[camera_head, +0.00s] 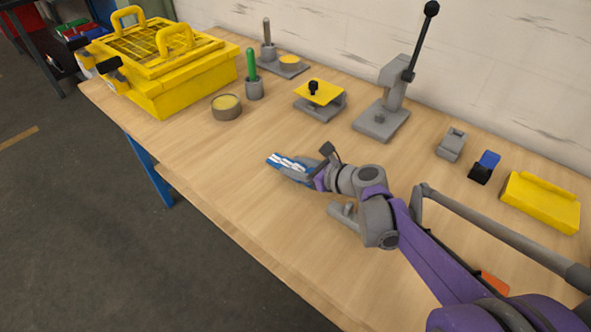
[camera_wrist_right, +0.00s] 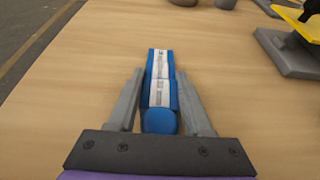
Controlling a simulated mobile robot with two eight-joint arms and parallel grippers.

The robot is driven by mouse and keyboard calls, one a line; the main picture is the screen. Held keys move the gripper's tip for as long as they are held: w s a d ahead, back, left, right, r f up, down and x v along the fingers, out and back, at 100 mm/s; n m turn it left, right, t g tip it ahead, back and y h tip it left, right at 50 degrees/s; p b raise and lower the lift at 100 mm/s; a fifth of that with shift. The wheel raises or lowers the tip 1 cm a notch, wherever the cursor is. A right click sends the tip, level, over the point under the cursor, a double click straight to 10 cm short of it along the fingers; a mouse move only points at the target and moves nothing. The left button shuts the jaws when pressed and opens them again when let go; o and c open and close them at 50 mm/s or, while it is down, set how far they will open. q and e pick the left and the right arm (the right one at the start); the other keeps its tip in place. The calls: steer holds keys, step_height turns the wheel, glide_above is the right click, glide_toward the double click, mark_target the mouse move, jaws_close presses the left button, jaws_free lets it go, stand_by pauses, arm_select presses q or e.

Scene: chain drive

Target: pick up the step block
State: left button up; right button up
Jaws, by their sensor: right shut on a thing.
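The step block (camera_head: 287,162) is blue with pale, step-like faces on top. In the right wrist view the step block (camera_wrist_right: 160,82) points away from me, with its rounded blue end nearest. My right gripper (camera_head: 300,172) is shut on it over the middle of the workbench. In the right wrist view the gripper's grey fingers (camera_wrist_right: 160,100) stand on both sides of the block's near part. I cannot tell whether the block touches the bench top. My left gripper is not in view.
On the wooden workbench (camera_head: 200,150) stand a yellow case (camera_head: 165,90), a round tin (camera_head: 226,107), a green-handled tool (camera_head: 251,70), a yellow-topped fixture (camera_head: 318,94), a lever press (camera_head: 385,115), a grey block (camera_head: 451,145) and a yellow tray (camera_head: 540,203). The bench's front left is clear.

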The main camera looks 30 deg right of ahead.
jaws_close()
